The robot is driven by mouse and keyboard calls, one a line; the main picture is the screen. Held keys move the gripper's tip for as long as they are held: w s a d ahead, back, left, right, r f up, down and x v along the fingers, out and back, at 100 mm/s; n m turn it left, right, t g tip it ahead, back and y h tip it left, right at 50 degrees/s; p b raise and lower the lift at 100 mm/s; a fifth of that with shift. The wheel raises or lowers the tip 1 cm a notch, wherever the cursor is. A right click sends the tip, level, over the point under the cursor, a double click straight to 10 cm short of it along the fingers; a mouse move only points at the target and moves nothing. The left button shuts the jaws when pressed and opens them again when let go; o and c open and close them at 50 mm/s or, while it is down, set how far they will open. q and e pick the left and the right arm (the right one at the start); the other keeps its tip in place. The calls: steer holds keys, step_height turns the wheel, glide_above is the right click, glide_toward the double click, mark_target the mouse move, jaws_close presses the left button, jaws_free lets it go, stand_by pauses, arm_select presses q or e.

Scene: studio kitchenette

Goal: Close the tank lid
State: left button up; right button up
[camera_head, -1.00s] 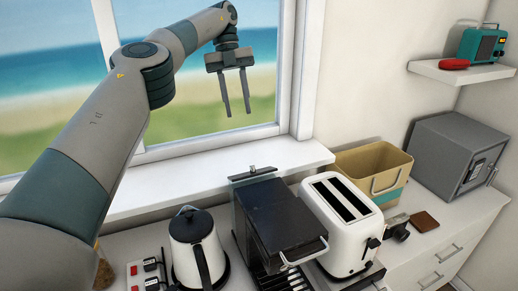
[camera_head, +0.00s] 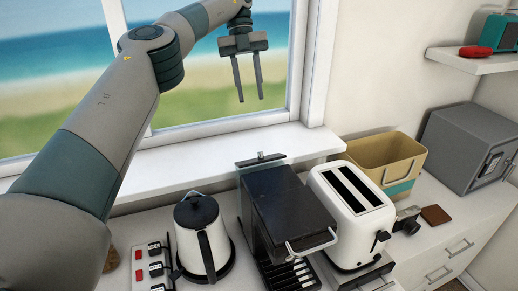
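The black coffee machine (camera_head: 291,208) stands on the counter between the kettle and the toaster. The tank lid (camera_head: 260,159) shows as a narrow dark strip with a small knob at the machine's back end, beside the window sill. It looks raised on edge, above the clear tank (camera_head: 243,192), which is mostly hidden by the machine's body. My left gripper (camera_head: 249,98) hangs in front of the window, fingers down, open and empty. In the picture it is above the lid and apart from it. My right gripper is not in view.
A kettle (camera_head: 200,240) and a red-switched power strip (camera_head: 153,268) stand left of the machine. A white toaster (camera_head: 350,213) is close on its right, with a bin (camera_head: 379,163), camera (camera_head: 407,221) and grey safe (camera_head: 468,147) beyond. The sill (camera_head: 190,171) runs behind.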

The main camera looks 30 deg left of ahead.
arm_select(q)
steer(key=f, duration=0.1)
steer(key=b, duration=0.3)
glide_toward(260, 157)
steer(key=x, duration=0.2)
steer(key=p+x, duration=0.1)
steer(key=x, duration=0.1)
steer(key=w+p+x, duration=0.1)
steer(key=x, duration=0.1)
steer(key=shift+a+f, duration=0.1)
steer(key=shift+a, duration=0.1)
steer(key=shift+s+d+f, duration=0.15)
steer(key=shift+d+f, duration=0.05)
steer(key=shift+f, duration=0.35)
steer(key=shift+c, duration=0.5)
jaws_close()
